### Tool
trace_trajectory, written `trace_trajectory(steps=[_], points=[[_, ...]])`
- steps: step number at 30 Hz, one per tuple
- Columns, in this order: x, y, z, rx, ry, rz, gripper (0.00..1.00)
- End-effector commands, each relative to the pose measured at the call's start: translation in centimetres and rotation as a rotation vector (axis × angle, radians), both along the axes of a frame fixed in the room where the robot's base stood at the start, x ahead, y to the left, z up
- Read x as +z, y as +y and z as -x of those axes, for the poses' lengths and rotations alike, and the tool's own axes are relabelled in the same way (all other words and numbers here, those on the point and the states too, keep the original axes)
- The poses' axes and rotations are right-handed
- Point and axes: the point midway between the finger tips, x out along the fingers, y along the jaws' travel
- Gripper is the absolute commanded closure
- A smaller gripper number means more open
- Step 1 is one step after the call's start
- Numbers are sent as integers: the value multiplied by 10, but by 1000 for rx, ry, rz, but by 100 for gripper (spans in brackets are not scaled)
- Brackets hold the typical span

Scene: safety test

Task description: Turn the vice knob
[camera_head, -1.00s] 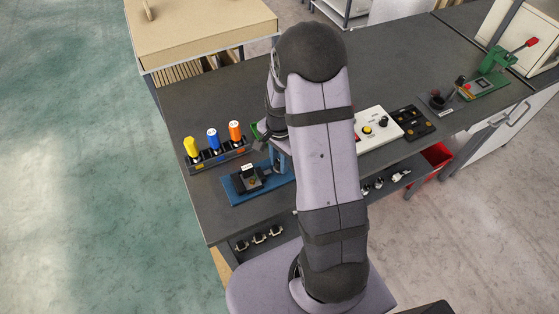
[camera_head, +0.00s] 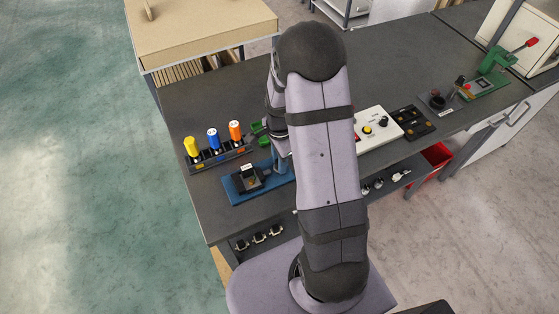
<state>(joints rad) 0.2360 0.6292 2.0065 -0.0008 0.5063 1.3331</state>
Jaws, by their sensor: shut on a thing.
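The vice stands on a blue base (camera_head: 233,195) near the front left of the dark bench. A dark block (camera_head: 247,181) with a small label is on the base, and the vice's blue upright (camera_head: 277,165) shows at its right, beside my arm. My gripper (camera_head: 262,134) is just behind that upright, with dark and green parts showing left of my arm. It is shut on the vice knob, but my wrist and arm hide the knob and most of the grip. I cannot tell the knob's angle.
A dark rack (camera_head: 222,155) with yellow, blue and orange bottles stands left of my gripper, close by. A white panel (camera_head: 381,129) with knobs, a dark tray (camera_head: 412,122) and a green press (camera_head: 494,62) are to the right. The bench's back middle is clear.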

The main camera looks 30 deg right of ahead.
Motion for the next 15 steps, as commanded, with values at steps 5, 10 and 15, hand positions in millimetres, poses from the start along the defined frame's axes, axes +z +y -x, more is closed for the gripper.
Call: trace_trajectory(steps=[5, 10, 15], points=[[1, 0, -1, -3, -4, 0, 70], [1, 0, -1, -1, -2, 0, 70], [3, 0, -1, -1, -2, 0, 70]])
